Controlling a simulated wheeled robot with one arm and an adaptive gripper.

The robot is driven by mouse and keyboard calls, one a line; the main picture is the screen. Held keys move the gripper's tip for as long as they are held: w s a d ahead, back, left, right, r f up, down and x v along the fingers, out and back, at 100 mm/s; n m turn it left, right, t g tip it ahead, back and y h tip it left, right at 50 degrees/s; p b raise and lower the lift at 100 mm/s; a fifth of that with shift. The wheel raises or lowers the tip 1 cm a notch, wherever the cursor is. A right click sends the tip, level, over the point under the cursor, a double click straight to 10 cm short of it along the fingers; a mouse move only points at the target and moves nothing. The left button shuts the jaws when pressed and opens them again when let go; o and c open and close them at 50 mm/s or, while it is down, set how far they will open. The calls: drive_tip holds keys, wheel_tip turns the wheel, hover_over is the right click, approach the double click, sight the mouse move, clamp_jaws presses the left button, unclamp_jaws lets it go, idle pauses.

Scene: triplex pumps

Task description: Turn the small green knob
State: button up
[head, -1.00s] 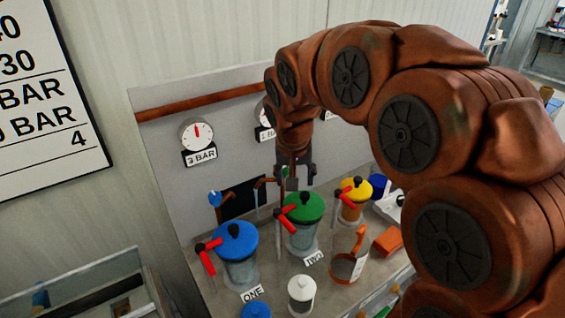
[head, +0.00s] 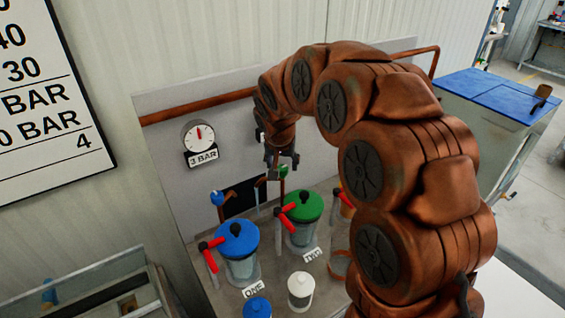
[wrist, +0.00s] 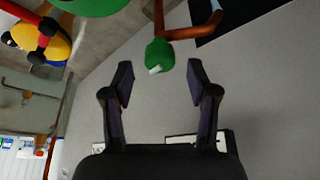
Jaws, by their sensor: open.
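The small green knob (wrist: 160,56) has a white mark and sits on a copper pipe near the grey back panel. It shows in the wrist view between and slightly beyond my fingertips, with a gap on both sides. In the head view the knob (head: 284,172) is partly hidden by my gripper (head: 281,163), which is right at it. My gripper (wrist: 160,76) is open and empty, one finger on either side of the knob's line.
The green-lidded jar (head: 303,206) and blue-lidded jar (head: 237,240), both with red handles, stand below the panel. A small blue knob (head: 216,198) is to the left. A 3 BAR gauge (head: 198,136) hangs on the panel. My arm hides much of the right side.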

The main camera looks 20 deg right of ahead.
drive_tip(key=shift+x, duration=0.95)
drive_tip(key=shift+s, duration=0.1)
clamp_jaws()
